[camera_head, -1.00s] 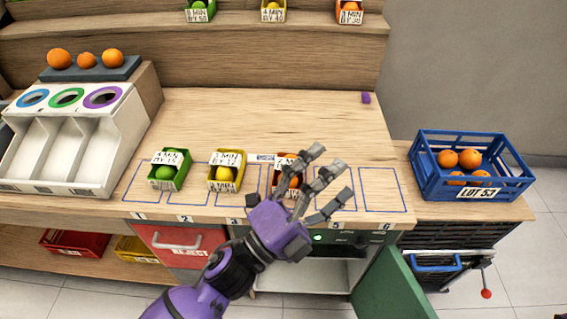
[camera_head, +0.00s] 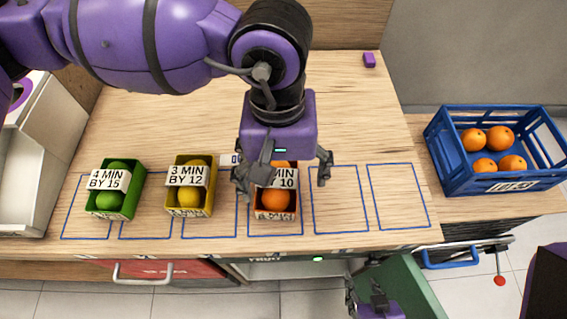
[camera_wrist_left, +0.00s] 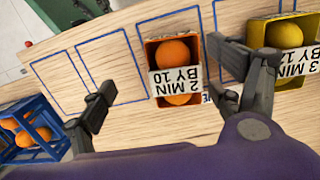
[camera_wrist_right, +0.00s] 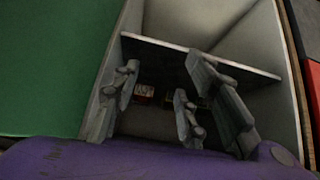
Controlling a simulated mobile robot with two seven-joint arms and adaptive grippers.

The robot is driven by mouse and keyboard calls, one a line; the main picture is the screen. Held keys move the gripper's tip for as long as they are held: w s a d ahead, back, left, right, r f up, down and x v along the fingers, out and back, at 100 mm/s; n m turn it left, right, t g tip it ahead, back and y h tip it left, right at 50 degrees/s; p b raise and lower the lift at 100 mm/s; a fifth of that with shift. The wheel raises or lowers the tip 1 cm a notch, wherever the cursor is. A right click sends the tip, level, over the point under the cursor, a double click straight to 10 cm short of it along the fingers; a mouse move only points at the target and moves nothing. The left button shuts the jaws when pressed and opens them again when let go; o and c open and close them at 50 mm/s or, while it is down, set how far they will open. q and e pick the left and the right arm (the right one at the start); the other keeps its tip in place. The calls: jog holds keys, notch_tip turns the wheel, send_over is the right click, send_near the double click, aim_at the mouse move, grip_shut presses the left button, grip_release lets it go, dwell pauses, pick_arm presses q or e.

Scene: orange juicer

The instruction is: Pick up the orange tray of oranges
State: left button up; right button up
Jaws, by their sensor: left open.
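The orange tray (camera_head: 276,214) stands on the counter inside a blue outlined slot, with oranges (camera_head: 275,199) in it and a white label, "2 MIN BY 10" in the left wrist view. My left gripper (camera_head: 285,176) points down over it, open, with fingers on either side; one finger partly covers the label. In the left wrist view the orange tray (camera_wrist_left: 195,98) lies between the spread fingers, with a gap to each. My right gripper (camera_head: 367,296) is low at the front, by the open green door. Its fingers are apart and empty in the right wrist view (camera_wrist_right: 165,80).
A yellow tray (camera_head: 206,204) and a green tray (camera_head: 132,203) stand to the left. Empty outlined slots (camera_head: 340,200) lie to the right. A blue crate (camera_head: 505,180) of oranges is at far right. The green door (camera_head: 405,285) stands open below the counter.

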aim_at(277, 177)
pick_arm(q)
jog(key=shift+w+a+r+t, duration=0.15)
jog(key=shift+w+a, duration=0.1)
jog(key=shift+w, duration=0.2)
jog(key=shift+w+a+t, duration=0.15)
jog(key=shift+w+a, duration=0.05)
jog(key=shift+w, duration=0.25)
jog(key=shift+w+a, duration=0.15)
jog(key=shift+w, duration=0.05)
jog(key=f, duration=0.7)
jog(key=shift+w+f+p, duration=0.2)
jog(key=shift+w+p, duration=0.05)
jog(key=shift+p, duration=0.15)
jog(key=shift+c, duration=0.2)
jog(key=c, duration=1.4)
